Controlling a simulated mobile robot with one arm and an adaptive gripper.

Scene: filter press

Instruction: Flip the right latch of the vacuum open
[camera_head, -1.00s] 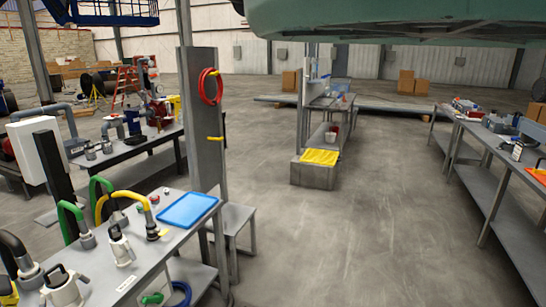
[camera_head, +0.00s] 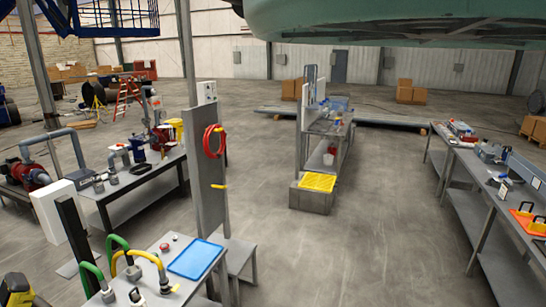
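I cannot make out a vacuum or its right latch for certain in this view. A yellow and black object (camera_head: 17,290) is cut off at the bottom left corner, and I cannot tell what it is. My gripper is not in view.
A near table at the bottom left holds a blue tray (camera_head: 194,259) and hoses with green and yellow bends (camera_head: 133,262). A grey post (camera_head: 205,170) with a red hose coil (camera_head: 214,141) stands behind it. A long bench on the right carries an orange tray (camera_head: 528,223). The middle floor (camera_head: 350,235) is clear.

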